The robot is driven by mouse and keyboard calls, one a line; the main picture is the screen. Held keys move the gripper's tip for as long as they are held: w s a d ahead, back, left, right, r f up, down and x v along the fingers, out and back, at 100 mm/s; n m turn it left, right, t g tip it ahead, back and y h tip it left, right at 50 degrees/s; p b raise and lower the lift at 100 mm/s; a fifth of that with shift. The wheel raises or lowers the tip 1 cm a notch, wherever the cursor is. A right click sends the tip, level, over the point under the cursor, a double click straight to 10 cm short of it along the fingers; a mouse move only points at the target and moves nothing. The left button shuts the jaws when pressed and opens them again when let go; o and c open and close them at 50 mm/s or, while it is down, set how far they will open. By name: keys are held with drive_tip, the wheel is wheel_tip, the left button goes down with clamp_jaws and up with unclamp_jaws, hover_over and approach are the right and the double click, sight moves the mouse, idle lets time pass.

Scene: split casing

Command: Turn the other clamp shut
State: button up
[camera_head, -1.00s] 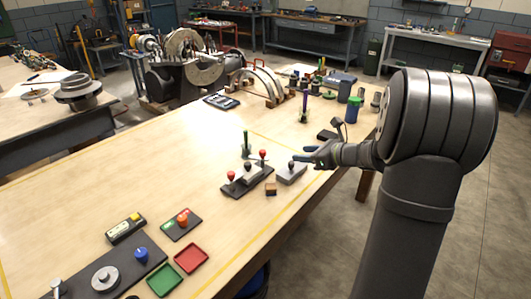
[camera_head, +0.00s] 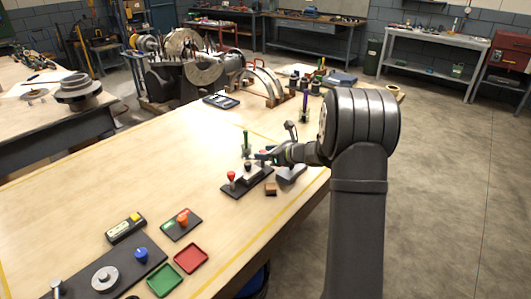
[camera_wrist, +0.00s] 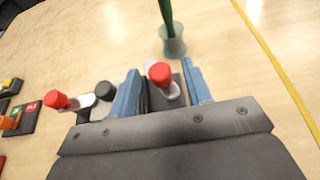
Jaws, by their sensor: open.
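My gripper (camera_head: 264,157) is open at the right end of the black clamp base (camera_head: 238,192). In the wrist view, its two blue fingers (camera_wrist: 160,68) stand on either side of one clamp's red knob (camera_wrist: 160,74), apart from it as far as I can tell. The other clamp's red knob (camera_head: 231,175) is at the left end of the base; it also shows left of the fingers in the wrist view (camera_wrist: 57,100). Between the clamps is a light grey casing part with a black knob (camera_wrist: 105,89). The lower clamp parts are partly hidden by the fingers.
A green-handled tool in a grey holder (camera_head: 246,150) stands just behind the clamps. A small brown block (camera_head: 270,188) and a grey block (camera_head: 291,174) lie close by in front and right. Switch boxes and red (camera_head: 191,258) and green trays lie at the front left.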

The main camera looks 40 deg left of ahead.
drive_tip(key=shift+a+f, duration=0.1)
drive_tip(key=shift+a, duration=0.15)
clamp_jaws()
drive_tip(key=c, duration=1)
unclamp_jaws()
